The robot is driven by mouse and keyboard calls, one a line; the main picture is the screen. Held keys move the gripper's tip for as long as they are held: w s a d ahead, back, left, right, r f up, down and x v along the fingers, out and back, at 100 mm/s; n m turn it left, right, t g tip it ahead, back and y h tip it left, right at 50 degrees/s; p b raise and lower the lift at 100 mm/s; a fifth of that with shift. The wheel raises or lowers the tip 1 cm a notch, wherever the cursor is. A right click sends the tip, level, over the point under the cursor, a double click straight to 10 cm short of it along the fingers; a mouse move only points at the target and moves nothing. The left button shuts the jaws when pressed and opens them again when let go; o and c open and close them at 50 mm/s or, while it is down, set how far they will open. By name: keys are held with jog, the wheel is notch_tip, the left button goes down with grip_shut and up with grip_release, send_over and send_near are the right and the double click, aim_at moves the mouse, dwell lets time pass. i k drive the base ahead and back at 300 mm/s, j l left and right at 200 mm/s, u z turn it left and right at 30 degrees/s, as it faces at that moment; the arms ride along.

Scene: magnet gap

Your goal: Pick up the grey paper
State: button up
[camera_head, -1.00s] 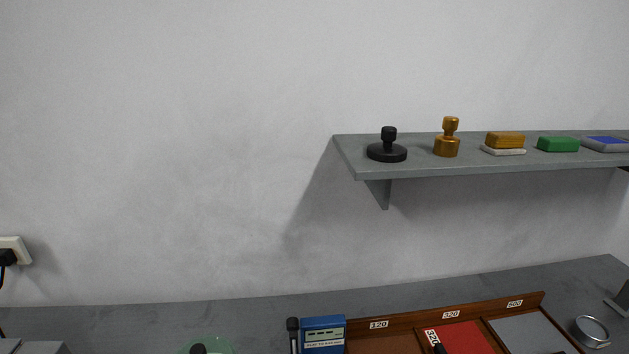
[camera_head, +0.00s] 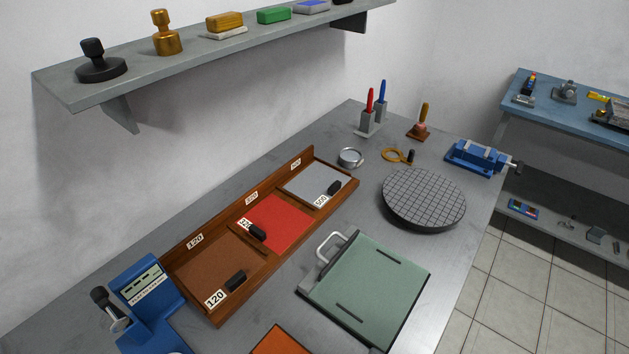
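The grey paper (camera_head: 309,184) lies flat in the far right compartment of a wooden tray (camera_head: 218,315) on the grey bench. A small black clip or knob (camera_head: 334,188) sits at its right front edge, by a label that seems to read 500. A red sheet (camera_head: 279,221) lies in the middle compartment and a brown sheet (camera_head: 214,267) in the near left one, labelled 120. My gripper is not in view.
A green board with a handle (camera_head: 373,285) and a round dark gridded plate (camera_head: 423,198) stand right of the tray. A blue device (camera_head: 150,291) is at its near left end. A shelf (camera_head: 75,91) overhangs the bench behind. A blue vise (camera_head: 478,157) is farther right.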

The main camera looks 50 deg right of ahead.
aim_at(317, 183)
jog(key=k+z, duration=0.1)
jog(key=z, duration=0.65)
